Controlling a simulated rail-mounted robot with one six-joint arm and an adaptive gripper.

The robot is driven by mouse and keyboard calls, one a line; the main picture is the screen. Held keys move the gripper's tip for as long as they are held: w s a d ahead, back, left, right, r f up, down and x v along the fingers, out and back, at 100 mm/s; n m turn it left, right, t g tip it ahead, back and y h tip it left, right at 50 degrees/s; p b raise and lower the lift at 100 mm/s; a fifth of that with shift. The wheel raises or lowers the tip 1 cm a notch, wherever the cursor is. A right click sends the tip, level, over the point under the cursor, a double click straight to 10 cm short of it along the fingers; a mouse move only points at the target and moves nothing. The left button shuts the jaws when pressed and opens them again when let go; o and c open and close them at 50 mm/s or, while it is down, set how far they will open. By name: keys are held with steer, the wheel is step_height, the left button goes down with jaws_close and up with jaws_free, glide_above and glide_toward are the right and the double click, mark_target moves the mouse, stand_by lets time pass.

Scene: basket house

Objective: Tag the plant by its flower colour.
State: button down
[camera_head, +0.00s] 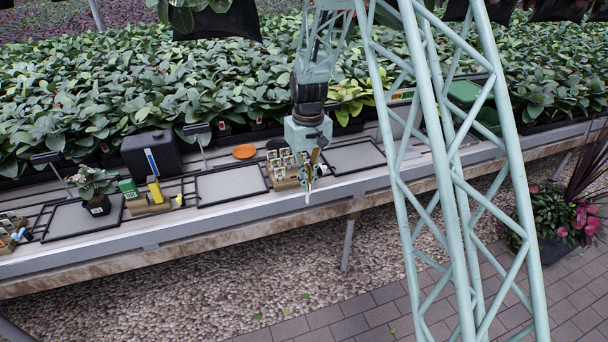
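A potted plant (97,201) in a small black pot stands on the dark-framed grey mat at the left of the bench. It has green leaves and small pale, whitish flowers; their exact colour is hard to tell at this size. A wooden holder (287,184) with several small pale tags or pots in rows sits near the bench's middle. My gripper (310,186) points down at the right side of this holder, near the bench's front edge. Its fingers are small and overlap the holder's end, so I cannot tell whether they are open or hold anything.
Empty framed mats (230,183) lie left and right of the holder. A wooden block with yellow and green items (148,203) stands right of the plant. A black box (150,153) and an orange disc (244,152) sit behind. Dense leafy plants (130,75) fill the back.

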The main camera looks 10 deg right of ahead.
mark_target(310, 189)
steer(key=shift+s+m, duration=1.1)
steer(key=shift+s, duration=0.6)
